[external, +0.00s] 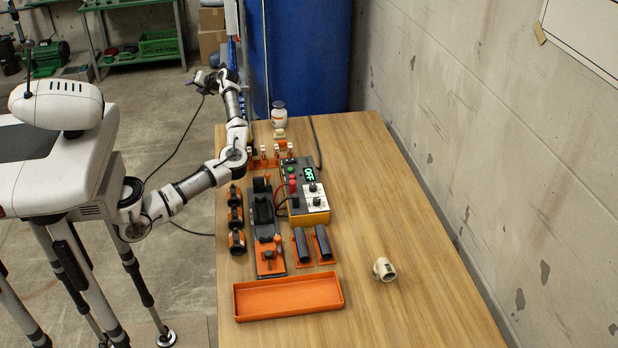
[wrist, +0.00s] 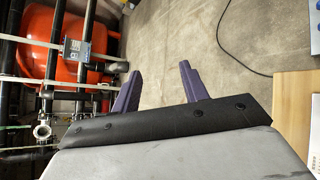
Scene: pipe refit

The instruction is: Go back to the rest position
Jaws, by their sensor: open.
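My gripper (external: 200,80) is raised beyond the far left end of the wooden table (external: 420,240) in the external view, clear of everything on it. In the wrist view its two purple fingers (wrist: 160,88) stand wide apart with nothing between them. Behind them is bare concrete floor. The arm reaches from the base at left, bends upward near the far end of the table and is not touching the things there.
An orange tray (external: 288,297), a beige pipe fitting (external: 384,269), dark pipes on orange holders (external: 312,246), and a control box reading OFF (external: 310,200) are on the table. The wrist view shows a red tank (wrist: 62,45) and pipework.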

